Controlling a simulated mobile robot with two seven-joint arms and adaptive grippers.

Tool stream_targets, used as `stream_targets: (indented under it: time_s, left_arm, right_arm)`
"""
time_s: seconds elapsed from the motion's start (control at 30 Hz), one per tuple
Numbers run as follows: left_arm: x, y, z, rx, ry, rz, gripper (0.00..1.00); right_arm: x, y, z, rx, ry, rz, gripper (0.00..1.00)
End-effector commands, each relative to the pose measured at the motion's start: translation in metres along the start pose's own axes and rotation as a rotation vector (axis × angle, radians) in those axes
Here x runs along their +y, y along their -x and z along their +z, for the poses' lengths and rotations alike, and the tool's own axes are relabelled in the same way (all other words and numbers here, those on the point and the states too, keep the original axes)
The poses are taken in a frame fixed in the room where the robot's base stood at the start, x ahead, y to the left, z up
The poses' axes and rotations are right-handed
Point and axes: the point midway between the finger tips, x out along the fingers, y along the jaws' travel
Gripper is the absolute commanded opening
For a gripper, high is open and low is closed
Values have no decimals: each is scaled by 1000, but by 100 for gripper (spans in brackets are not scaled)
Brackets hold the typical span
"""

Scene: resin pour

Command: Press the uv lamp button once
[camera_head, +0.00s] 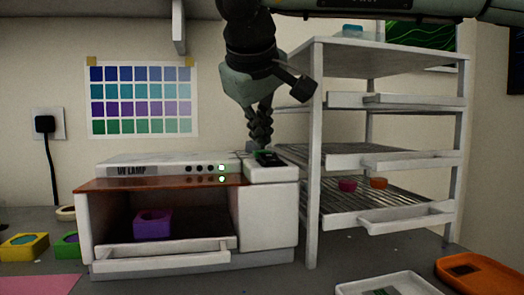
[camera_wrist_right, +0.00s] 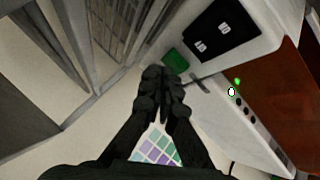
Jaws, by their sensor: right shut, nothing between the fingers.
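The UV lamp (camera_head: 180,168) is a white box with a reddish-brown front edge and an open chamber below. Its raised right-hand end carries a green button (camera_wrist_right: 176,62) beside a black panel (camera_wrist_right: 225,32). My right gripper (camera_head: 262,143) points straight down over this end, fingers shut and empty. In the right wrist view its fingertips (camera_wrist_right: 166,82) appear right next to the green button; I cannot tell whether they touch it. A white and a green light glow on the lamp's front. A purple mould (camera_head: 152,224) sits inside the chamber. My left gripper is out of view.
A white rack (camera_head: 313,200) with wire shelves stands close to the right of the lamp, holding small red and orange pieces. A white tray (camera_head: 350,290) and an orange tray (camera_head: 445,262) lie front right. Yellow and green moulds (camera_head: 24,246) lie left.

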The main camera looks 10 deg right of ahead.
Motion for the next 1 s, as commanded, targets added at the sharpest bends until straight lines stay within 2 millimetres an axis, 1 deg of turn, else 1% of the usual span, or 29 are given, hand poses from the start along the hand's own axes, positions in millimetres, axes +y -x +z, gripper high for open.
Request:
stream_targets:
  time_s: [1.0]
  left_arm:
    - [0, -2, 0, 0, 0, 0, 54]
  right_arm:
    - [-5, -6, 5, -1, 0, 0, 0]
